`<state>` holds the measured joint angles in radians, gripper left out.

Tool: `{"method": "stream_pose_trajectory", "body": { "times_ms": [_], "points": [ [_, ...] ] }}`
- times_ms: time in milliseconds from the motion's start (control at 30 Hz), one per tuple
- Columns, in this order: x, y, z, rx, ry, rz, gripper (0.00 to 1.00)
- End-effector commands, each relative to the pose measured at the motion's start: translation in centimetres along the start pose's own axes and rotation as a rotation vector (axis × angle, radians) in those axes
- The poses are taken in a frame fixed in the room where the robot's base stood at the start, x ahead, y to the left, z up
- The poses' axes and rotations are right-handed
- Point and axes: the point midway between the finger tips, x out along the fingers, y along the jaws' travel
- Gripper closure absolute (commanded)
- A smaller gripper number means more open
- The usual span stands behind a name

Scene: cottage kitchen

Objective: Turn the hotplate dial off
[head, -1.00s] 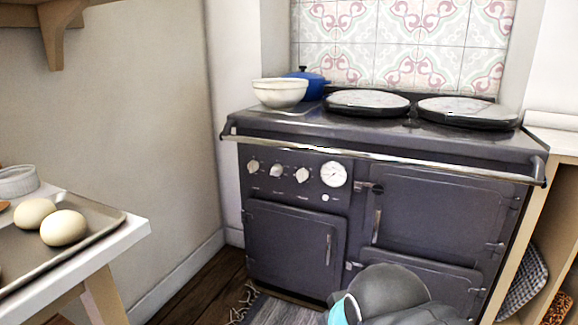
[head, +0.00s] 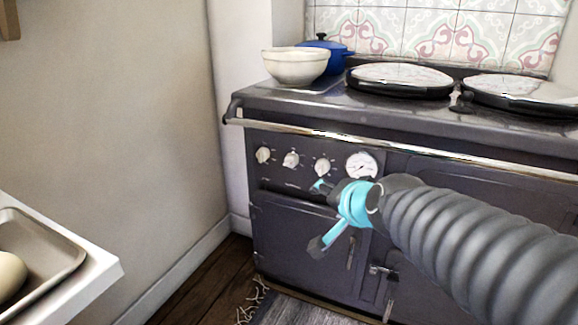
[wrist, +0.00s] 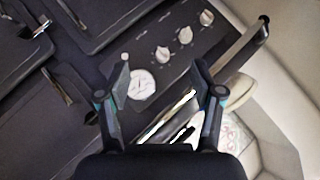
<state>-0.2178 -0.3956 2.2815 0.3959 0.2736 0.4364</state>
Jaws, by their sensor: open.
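The dark range cooker (head: 300,215) has three pale dials on its front panel: left (head: 263,154), middle (head: 291,159) and right (head: 321,167). I cannot tell which one is the hotplate dial. In the wrist view the dials lie in a diagonal row, with the right one (wrist: 162,54) seen between my fingertips. My gripper (head: 318,217) is open and empty, in front of the panel and just below the right dial in the head view. No contact with a dial is visible. The dial markings are too small to read.
A round white gauge (head: 362,165) sits right of the dials. A chrome rail (head: 400,150) runs along the cooker's front edge above them. A cream bowl (head: 295,68) and blue pot (head: 336,62) stand on top. A tray (head: 50,250) lies on a white table at lower left.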

Motion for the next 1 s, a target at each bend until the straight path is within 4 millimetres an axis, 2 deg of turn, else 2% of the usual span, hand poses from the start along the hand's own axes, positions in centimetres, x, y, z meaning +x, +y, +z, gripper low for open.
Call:
{"method": "stream_pose_trajectory", "body": {
  "times_ms": [33,200,300,400,533,700,900,1000],
  "points": [
    [2.3,-2.0,-0.6,0.097,0.031,-0.05,0.34],
    [8.3,-8.0,-2.9,0.459,0.16,-0.212,0.34],
    [11.6,-10.4,-3.6,0.679,0.235,-0.294,0.34],
    [14.8,-12.0,-3.6,0.896,0.316,-0.367,0.34],
    [18.5,-12.9,-2.5,1.159,0.435,-0.455,0.34],
    [21.8,-12.3,0.5,1.428,0.602,-0.558,0.34],
    [23.2,-11.1,3.7,1.592,0.746,-0.647,0.34],
    [23.4,-10.7,4.3,1.623,0.781,-0.669,0.34]
  ]
}}
